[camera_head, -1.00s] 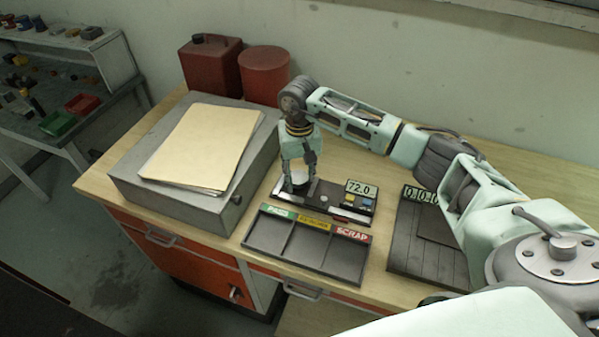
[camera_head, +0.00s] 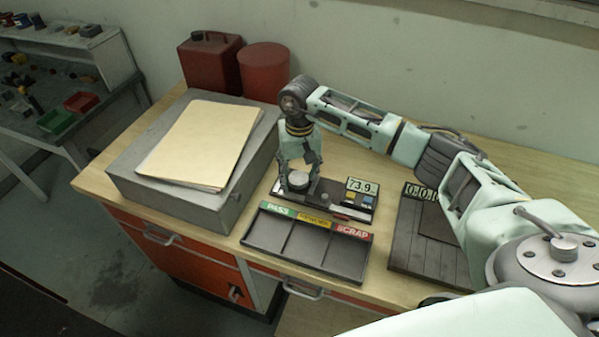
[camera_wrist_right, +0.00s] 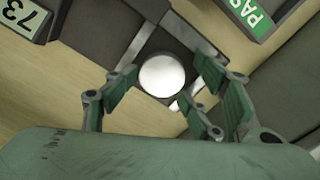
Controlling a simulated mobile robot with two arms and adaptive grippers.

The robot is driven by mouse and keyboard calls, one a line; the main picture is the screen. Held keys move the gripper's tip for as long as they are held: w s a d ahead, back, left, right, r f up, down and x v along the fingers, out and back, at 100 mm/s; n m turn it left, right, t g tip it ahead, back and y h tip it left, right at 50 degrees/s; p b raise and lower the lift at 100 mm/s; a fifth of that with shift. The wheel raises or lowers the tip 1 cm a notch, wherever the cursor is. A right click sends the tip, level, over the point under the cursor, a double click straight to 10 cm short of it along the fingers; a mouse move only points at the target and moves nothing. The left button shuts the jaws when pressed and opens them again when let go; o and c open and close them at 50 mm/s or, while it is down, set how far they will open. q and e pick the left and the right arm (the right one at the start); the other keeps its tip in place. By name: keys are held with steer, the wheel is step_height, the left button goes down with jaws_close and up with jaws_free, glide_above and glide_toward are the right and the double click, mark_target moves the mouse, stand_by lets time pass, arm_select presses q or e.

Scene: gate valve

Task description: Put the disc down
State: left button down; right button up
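The disc (camera_head: 299,179) is pale and round and rests on the left part of the gauge (camera_head: 345,212), whose display reads about 73.9. In the right wrist view the disc (camera_wrist_right: 162,75) lies flat between the spread fingers, with visible gaps to them. My right gripper (camera_head: 298,174) points down over the disc, its fingers open on either side of it. The fingers also show in the right wrist view (camera_wrist_right: 165,83). My left gripper is not in view.
A black sorting tray (camera_head: 306,249) with PASS, a yellow middle label and SCRAP stands in front of the gauge. A grey slatted board (camera_head: 408,245) is to the right. A grey box (camera_head: 185,207) with folders is left; red containers (camera_head: 265,72) stand behind.

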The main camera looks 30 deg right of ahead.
mark_target(300, 177)
steer(key=shift+r, duration=0.2)
steer(key=shift+r+p, duration=0.75)
steer(key=shift+p, duration=0.45)
steer(key=shift+w+d+r+b, duration=0.15)
steer(key=shift+r+b, duration=0.35)
steer(key=shift+b, duration=0.6)
step_height(300, 177, up, 10)
steer(key=b, duration=0.3)
steer(key=shift+r+b, duration=0.25)
steer(key=shift+b, duration=0.1)
